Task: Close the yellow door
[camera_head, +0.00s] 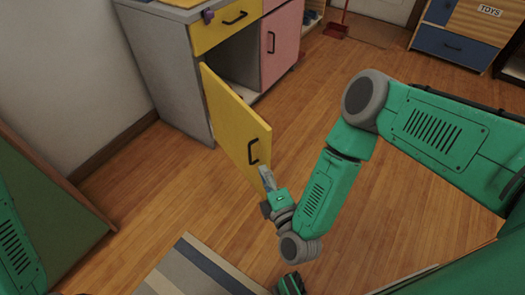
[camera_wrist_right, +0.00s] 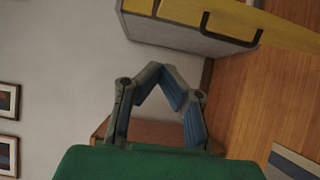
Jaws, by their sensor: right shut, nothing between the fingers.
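The yellow door (camera_head: 236,115) stands open on the cabinet at the upper left of the head view, swung out toward me. Its dark handle (camera_head: 253,151) is near the free edge. My right gripper (camera_head: 266,176) is shut and empty, just below the handle by the door's free lower corner; I cannot tell if it touches the door. In the right wrist view the shut fingers (camera_wrist_right: 160,72) point up, with the yellow door (camera_wrist_right: 285,28) and its handle (camera_wrist_right: 232,37) beyond them at the upper right.
The grey cabinet (camera_head: 165,70) also has a yellow drawer (camera_head: 222,27) and a shut pink door (camera_head: 281,42). A striped rug (camera_head: 200,270) lies at the bottom. A toy cabinet (camera_head: 455,42) stands at the upper right. The wooden floor between is clear.

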